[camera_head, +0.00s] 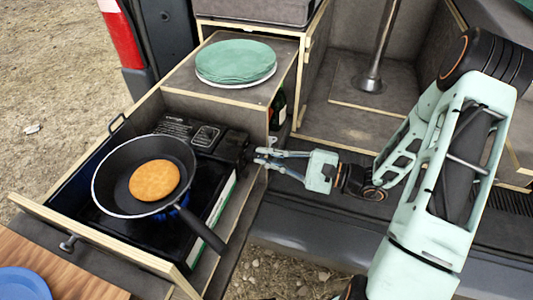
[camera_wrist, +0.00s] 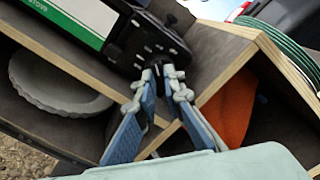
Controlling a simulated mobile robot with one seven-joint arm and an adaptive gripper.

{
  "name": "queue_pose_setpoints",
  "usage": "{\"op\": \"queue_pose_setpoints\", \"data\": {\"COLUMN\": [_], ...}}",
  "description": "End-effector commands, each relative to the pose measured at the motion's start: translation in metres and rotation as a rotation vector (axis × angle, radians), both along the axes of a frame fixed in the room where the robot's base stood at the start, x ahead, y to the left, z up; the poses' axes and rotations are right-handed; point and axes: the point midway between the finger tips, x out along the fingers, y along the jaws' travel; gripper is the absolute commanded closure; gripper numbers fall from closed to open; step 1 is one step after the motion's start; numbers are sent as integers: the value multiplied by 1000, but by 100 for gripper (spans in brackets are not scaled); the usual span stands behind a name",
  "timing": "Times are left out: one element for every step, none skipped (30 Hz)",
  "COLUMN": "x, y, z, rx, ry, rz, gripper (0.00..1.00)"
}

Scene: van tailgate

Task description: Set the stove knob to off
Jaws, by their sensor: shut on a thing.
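The black camping stove (camera_head: 205,190) sits in the pulled-out drawer, and its control panel end also shows in the wrist view (camera_wrist: 140,45). A black pan (camera_head: 118,190) with a round golden pancake (camera_head: 154,180) rests on the stove. Blue shows under the pan's edge near the handle, perhaps flame. My gripper (camera_head: 262,156) reaches the stove's right end from the right. In the wrist view its fingertips (camera_wrist: 161,72) are closed together on the small dark stove knob (camera_wrist: 154,64). The fingertips hide most of the knob, and I cannot tell its setting.
Green plates (camera_head: 236,60) lie on the box top behind the stove. A dark bottle (camera_head: 278,108) stands in the cabinet right of it. A wooden board (camera_head: 60,270) with a blue plate (camera_head: 22,284) is at lower left. A pale bowl (camera_wrist: 50,85) sits on a shelf below the stove.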

Motion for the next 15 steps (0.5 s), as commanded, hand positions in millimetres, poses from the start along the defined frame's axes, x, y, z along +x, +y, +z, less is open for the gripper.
{"op": "queue_pose_setpoints", "data": {"x": [0, 0, 0, 0, 0, 0, 0, 0, 0, 0, 0, 0, 0, 0, 0], "y": [0, 0, 0, 0, 0, 0, 0, 0, 0, 0, 0, 0, 0, 0, 0], "z": [2, 2, 2, 2, 2, 2, 2, 3, 3, 3, 2, 2, 2, 2, 2], "rx": [15, 25, 38, 48, 57, 71, 81, 90, 103, 113, 123, 136, 145, 154, 166], "ry": [42, 69, 104, 132, 158, 195, 221, 247, 283, 310, 337, 373, 401, 427, 461], "rz": [0, 0, 0, 0, 0, 0, -1, -1, -1, -1, -1, -1, -1, -1, -1], "gripper": [100, 100, 100, 100, 100, 100, 100, 100, 100, 100, 100, 100, 100, 100, 100]}}
